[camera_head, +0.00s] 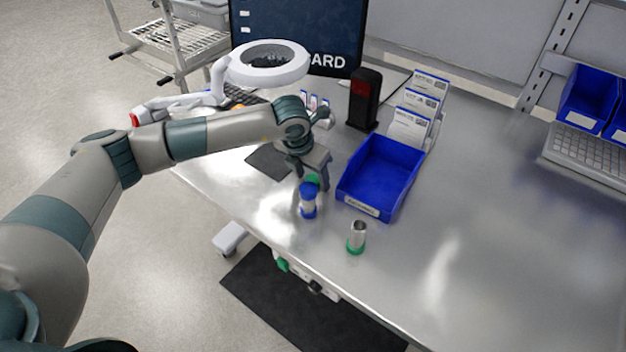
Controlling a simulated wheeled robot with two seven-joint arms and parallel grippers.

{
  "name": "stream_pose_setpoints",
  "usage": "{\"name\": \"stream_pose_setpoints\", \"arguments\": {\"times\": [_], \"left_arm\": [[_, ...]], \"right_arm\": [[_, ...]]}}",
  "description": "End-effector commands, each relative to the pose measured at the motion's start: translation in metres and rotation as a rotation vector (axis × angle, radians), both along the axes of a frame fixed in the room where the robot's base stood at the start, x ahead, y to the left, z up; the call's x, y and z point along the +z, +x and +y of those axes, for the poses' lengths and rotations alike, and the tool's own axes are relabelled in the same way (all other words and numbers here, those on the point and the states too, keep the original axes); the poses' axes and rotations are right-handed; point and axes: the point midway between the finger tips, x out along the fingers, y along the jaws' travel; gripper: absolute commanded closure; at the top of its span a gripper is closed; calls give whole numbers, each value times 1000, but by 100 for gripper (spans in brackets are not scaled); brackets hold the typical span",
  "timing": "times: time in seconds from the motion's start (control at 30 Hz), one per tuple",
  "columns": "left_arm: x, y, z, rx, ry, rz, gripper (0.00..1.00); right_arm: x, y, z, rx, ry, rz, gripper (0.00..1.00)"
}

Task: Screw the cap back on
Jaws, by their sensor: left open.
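A small container (308,203) with blue and white bands stands upright near the table's front edge, left of the blue bin. A green piece (313,180) shows just above and behind it; I cannot tell whether the two touch or which part is the cap. My left gripper (311,177) points down over this spot, open, with its fingers around or beside the green piece. A silver cylinder with a green base (356,238) stands upright to the right, apart from the gripper. My right gripper is out of view.
An empty blue bin (381,176) stands right of the gripper, with label cards (422,107) behind it. A black and red device (363,100), a ring magnifier lamp (266,64) and a monitor (300,30) are farther back. The metal table (500,220) is clear at right.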

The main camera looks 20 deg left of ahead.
Motion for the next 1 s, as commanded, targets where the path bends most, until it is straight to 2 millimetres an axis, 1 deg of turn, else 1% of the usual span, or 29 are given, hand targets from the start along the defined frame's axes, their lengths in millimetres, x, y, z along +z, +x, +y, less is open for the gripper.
{"name": "stream_pose_setpoints", "arguments": {"times": [0.1, 0.17, 0.2, 0.27, 0.3, 0.6, 0.73, 0.87, 1.0], "left_arm": [[0, 0, 0, 0, 0, 0, 45], [0, 0, 0, 0, 0, 0, 59], [0, 0, 0, 0, 0, 0, 69], [0, 0, 0, 0, 0, 0, 83], [0, 0, 0, 0, 0, 0, 88], [1, 0, 0, 0, 0, -1, 88], [5, 1, 0, 1, -1, -3, 88], [14, 1, 0, 0, -1, -4, 88], [33, 2, -1, 0, -2, -6, 88]], "right_arm": [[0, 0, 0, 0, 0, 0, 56], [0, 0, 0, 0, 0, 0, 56], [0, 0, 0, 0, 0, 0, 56], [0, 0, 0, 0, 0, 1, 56], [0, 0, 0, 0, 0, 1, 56], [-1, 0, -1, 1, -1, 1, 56], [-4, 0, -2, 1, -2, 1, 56], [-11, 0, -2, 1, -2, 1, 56], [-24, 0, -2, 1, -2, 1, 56]]}}
